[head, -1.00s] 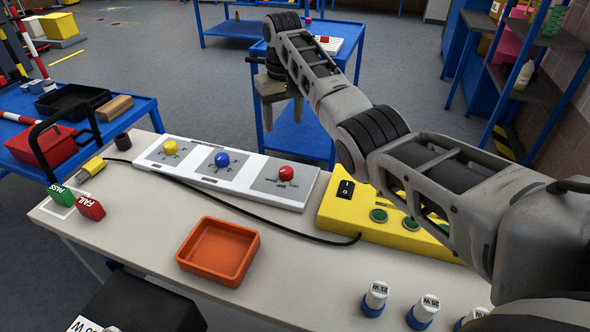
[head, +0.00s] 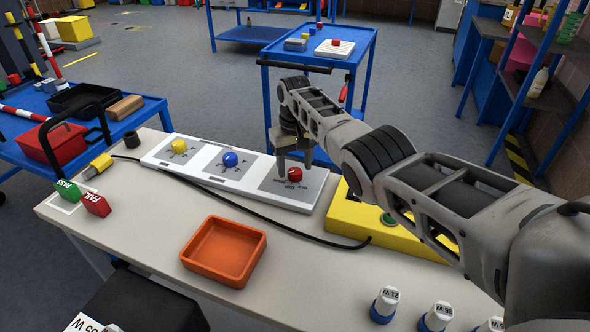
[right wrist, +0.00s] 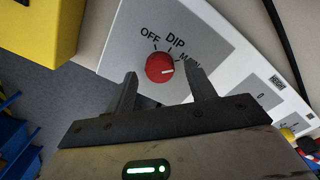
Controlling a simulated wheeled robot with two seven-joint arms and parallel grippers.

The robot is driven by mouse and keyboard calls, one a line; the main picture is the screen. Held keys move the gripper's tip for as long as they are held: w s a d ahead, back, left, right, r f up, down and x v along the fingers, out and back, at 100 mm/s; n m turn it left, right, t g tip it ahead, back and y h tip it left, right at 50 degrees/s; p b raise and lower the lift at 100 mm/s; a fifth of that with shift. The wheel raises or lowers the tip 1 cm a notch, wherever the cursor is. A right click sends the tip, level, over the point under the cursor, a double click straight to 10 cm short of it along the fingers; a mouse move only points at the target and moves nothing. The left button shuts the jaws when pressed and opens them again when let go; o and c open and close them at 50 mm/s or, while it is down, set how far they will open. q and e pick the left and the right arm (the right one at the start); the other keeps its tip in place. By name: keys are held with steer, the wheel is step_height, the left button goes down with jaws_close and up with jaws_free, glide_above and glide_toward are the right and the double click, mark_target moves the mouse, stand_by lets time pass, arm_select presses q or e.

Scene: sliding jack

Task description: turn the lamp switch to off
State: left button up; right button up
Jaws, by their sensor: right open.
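The red lamp switch knob (head: 295,174) sits on the right-hand panel of a white switch board (head: 313,190). In the right wrist view the red knob (right wrist: 160,68) has OFF, DIP and a partly hidden label starting with M around it. Its white mark points right, roughly toward the M label. My right gripper (head: 294,164) is at the knob, fingers pointing down. In the right wrist view the open right gripper (right wrist: 161,76) has its fingertips on either side of the knob, with visible gaps; contact is not seen. My left gripper is not in view.
Yellow (head: 179,146) and blue (head: 230,159) knobs are on the same board. A yellow box (head: 350,221) with green buttons stands at right, partly behind my arm. An orange tray (head: 223,252), a black cable and white-and-blue cylinders (head: 384,304) are nearer. Bare table surrounds the tray.

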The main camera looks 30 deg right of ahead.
steer(key=shift+f, duration=0.45)
steer(key=c, duration=1)
